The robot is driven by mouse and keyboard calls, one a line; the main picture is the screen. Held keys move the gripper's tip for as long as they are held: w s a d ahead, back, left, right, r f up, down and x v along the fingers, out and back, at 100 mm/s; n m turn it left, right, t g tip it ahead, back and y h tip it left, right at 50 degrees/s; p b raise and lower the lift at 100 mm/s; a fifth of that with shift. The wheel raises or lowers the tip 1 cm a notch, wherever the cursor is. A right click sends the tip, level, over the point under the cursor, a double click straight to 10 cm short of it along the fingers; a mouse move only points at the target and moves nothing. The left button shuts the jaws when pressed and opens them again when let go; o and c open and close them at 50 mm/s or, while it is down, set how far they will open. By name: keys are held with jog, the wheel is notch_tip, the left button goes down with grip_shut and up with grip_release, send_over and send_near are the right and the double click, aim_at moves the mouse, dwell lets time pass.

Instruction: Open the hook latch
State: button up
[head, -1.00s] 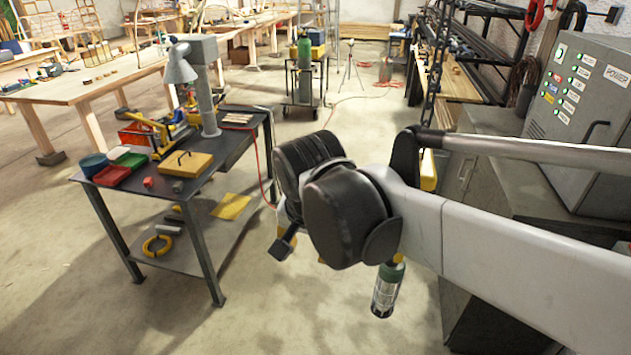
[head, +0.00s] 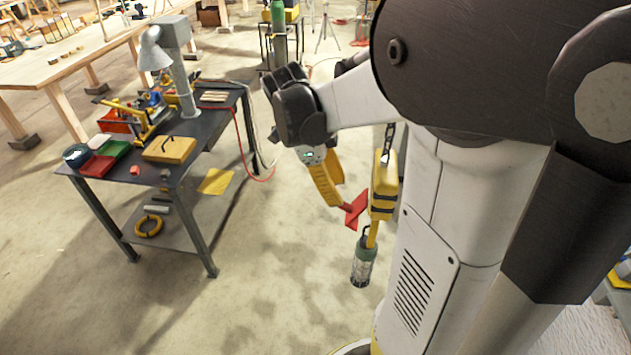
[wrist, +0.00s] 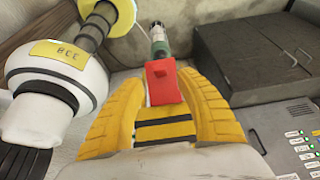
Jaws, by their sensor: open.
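A yellow hook block (head: 383,185) with black bands hangs on a chain. Its yellow hook (head: 371,236) carries a green-and-clear bottle-like load (head: 363,262). A red latch tab (head: 355,208) sticks out to the left of the hook, towards my gripper (head: 338,194). My gripper has yellow fingers, is open and points down at the tab from the upper left. In the wrist view the red tab (wrist: 163,83) shows between the fingertips, with the striped block (wrist: 165,127) between the fingers and the load (wrist: 158,42) beyond. I cannot tell whether the fingers touch the tab.
A dark workbench (head: 190,150) with a lamp, trays and a yellow case stands left. Wooden tables are behind it. In the wrist view a grey control cabinet (wrist: 285,125) and a dark cabinet top (wrist: 255,55) lie right. Open floor lies between bench and hook.

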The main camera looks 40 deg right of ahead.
aim_at(343, 203)
jog(key=x, duration=0.5)
jog(key=shift+f, duration=0.15)
grip_shut()
